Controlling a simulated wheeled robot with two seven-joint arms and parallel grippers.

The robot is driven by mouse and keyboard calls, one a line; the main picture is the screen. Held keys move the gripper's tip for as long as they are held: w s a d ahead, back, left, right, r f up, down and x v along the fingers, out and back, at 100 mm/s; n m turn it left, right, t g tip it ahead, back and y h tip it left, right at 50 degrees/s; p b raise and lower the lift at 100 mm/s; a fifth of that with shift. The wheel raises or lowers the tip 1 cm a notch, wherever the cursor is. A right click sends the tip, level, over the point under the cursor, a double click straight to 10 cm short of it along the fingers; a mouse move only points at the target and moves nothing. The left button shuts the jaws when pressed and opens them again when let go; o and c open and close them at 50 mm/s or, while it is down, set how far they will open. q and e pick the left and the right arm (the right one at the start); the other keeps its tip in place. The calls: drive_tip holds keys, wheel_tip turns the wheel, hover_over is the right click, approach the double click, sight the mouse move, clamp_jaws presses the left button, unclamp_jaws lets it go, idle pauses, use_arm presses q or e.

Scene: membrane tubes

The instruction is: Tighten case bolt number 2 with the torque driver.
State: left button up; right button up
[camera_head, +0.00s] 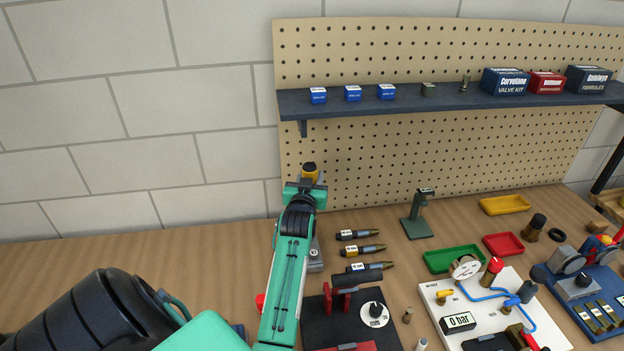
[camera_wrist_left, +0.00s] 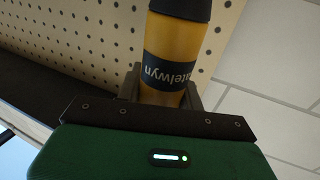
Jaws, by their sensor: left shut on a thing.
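My left gripper (camera_head: 308,182) is raised near the pegboard, shut on a yellow and black cylinder (camera_head: 310,168). In the left wrist view this cylinder (camera_wrist_left: 172,62) has a dark band with partly visible lettering, "atelwyn", and a dark upper end; its lower end is hidden between the fingers. I cannot tell whether it is the torque driver. I cannot make out case bolt number 2. My right gripper is not in view.
A black plate (camera_head: 318,325) with red parts and a dial stands in front. Right are a white board (camera_head: 548,327) reading "0 bar", a blue board (camera_head: 603,330), green (camera_head: 432,260), red and yellow trays, and a green stand (camera_head: 418,230). A shelf (camera_head: 450,100) with boxes hangs behind.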

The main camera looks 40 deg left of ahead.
use_arm(q)
drive_tip(key=shift+r, duration=0.15)
wheel_tip(320, 180, down, 2)
drive_tip(key=shift+b, duration=0.4)
drive_tip(key=shift+f+b, duration=0.9)
drive_tip(key=shift+f, duration=1)
drive_tip(key=shift+p, duration=0.35)
drive_tip(key=shift+f, duration=0.35)
